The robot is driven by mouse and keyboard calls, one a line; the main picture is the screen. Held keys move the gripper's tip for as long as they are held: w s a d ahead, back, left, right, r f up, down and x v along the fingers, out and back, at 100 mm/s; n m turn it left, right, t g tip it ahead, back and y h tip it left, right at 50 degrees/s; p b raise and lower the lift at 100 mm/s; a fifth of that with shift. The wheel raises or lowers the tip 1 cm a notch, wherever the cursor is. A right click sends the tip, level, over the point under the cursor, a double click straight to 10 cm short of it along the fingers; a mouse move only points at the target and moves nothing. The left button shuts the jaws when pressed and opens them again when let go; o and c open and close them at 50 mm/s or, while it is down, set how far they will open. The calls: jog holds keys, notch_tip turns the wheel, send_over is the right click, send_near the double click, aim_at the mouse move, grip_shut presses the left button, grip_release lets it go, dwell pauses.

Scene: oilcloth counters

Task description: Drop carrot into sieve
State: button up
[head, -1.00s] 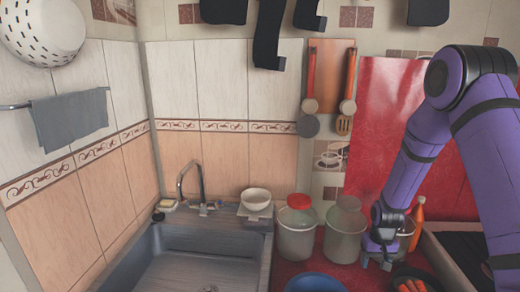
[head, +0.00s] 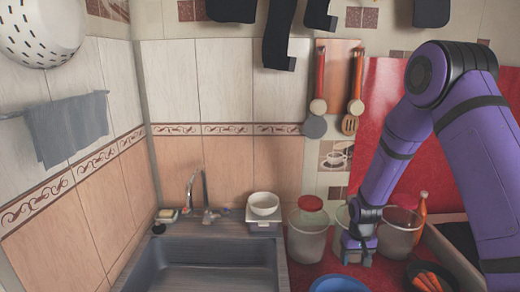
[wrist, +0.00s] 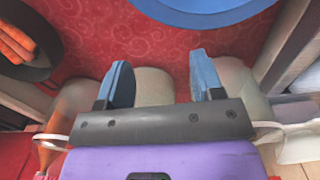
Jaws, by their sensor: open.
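Several orange carrots (head: 428,280) lie in a dark round pan (head: 450,272) at the lower right of the head view. The carrots (wrist: 14,44) also show at the left of the wrist view. A blue round vessel (head: 338,284) is cut off by the head view's bottom edge. Its blue rim (wrist: 200,18) shows at the top of the wrist view; I cannot tell if it is the sieve. A white holed colander (head: 40,30) hangs at upper left. My gripper (head: 358,258) is open and empty, above the red counter, left of the carrots; its blue fingers (wrist: 160,80) are apart.
Several clear jars (head: 308,238) stand at the back, close behind my gripper. An orange bottle (head: 421,212) is at right. The sink (head: 215,275) lies left, with a white bowl (head: 264,204) behind it. Red counter (wrist: 125,35) shows bare between pan and blue vessel.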

jog(key=shift+s+a+r, duration=0.45)
jog(key=shift+s+a, duration=0.15)
jog(key=shift+s, duration=0.15)
jog(key=shift+r, duration=0.1)
jog(key=s+d+r+t, duration=0.1)
jog(key=s+r, duration=0.4)
jog(key=r, duration=0.8)
jog(key=s+r+t, duration=0.2)
jog(key=s+r, duration=0.2)
jog(key=r, duration=1)
jog(key=s+r, duration=0.3)
jog(key=s, duration=0.4)
jog(key=s+r+t, duration=0.1)
jog(key=s+r, duration=0.3)
jog(key=s, duration=0.3)
jog(key=s+d+r+t, duration=0.1)
jog(key=s+r, duration=0.3)
jog(key=s, duration=0.3)
jog(key=shift+r, duration=0.15)
